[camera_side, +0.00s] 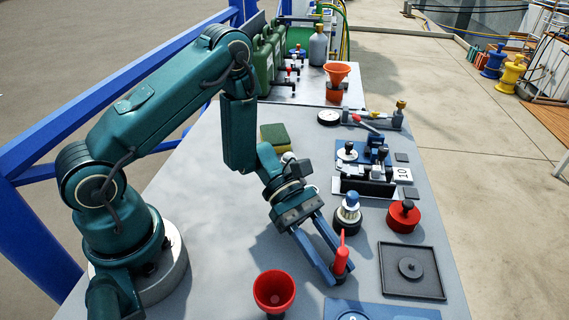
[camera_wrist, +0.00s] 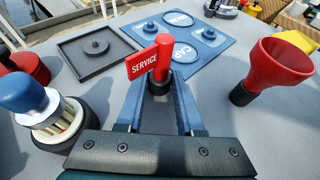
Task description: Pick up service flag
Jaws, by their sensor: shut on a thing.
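The service flag (camera_wrist: 143,63) is a red tag with white "SERVICE" lettering on a red post, seen in the wrist view. The post stands upright in a dark round base. In the side view the red flag (camera_side: 342,256) shows at the end of my gripper. My gripper (camera_side: 335,275) has its blue fingers shut on the flag's lower part, low over the grey table. In the wrist view the fingers of my gripper (camera_wrist: 160,100) sit on both sides of the dark base. I cannot tell whether the base touches the table.
A red funnel cup (camera_side: 274,290) stands left of the flag. A blue-and-white knob (camera_side: 347,211) and a red knob (camera_side: 404,214) stand behind it. A black square tray (camera_side: 425,257) lies to the right. A blue mat (camera_wrist: 195,25) with white circles lies beyond the flag.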

